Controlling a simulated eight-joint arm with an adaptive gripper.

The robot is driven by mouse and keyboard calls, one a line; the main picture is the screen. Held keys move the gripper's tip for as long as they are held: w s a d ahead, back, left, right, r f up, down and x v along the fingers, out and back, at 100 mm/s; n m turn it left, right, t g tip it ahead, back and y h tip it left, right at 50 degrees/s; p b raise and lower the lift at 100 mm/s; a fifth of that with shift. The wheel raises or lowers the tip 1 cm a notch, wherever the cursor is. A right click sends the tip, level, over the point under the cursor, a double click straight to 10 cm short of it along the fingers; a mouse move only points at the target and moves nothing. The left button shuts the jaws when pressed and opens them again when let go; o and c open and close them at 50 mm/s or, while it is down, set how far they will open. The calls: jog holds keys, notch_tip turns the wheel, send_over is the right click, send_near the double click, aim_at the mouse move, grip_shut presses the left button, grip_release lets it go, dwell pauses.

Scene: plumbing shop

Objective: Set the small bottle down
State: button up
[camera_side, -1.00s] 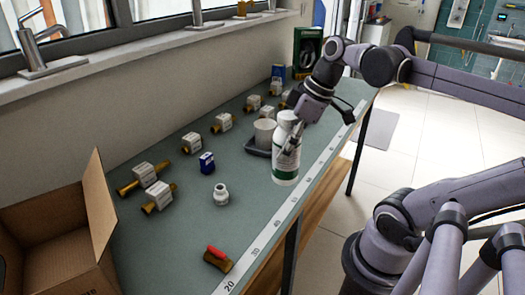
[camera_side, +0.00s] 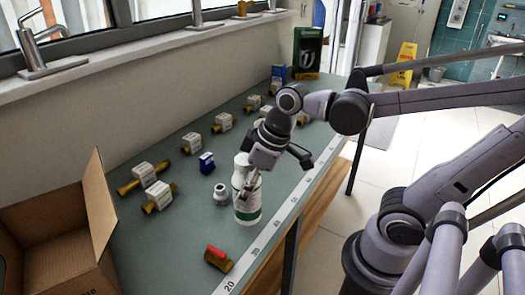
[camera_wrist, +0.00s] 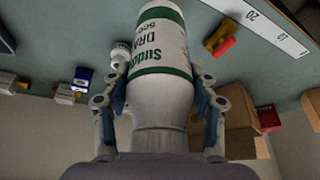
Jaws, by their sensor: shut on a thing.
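A white bottle with green bands and a printed label (camera_side: 246,210) is in my gripper (camera_side: 248,188). It is upright, low over the front of the green bench; I cannot tell whether its base touches. In the wrist view the bottle (camera_wrist: 160,50) sits between both fingers of my gripper (camera_wrist: 162,100), which are shut on its sides. A smaller white bottle (camera_side: 221,194) stands on the bench just left of the held one. It also shows in the wrist view (camera_wrist: 120,54).
A brass valve with a red handle (camera_side: 218,258) lies in front. A blue box (camera_side: 207,163) and several brass fittings with white tags (camera_side: 158,195) lie left and behind. An open cardboard box (camera_side: 60,240) is at the left. A ruler strip (camera_side: 272,231) runs along the bench's front edge.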

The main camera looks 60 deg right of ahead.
jog(key=shift+f, duration=2)
jog(key=o, duration=1.7)
jog(key=shift+f, duration=0.15)
jog(key=v, duration=1.2)
jog(key=shift+x, duration=5.9)
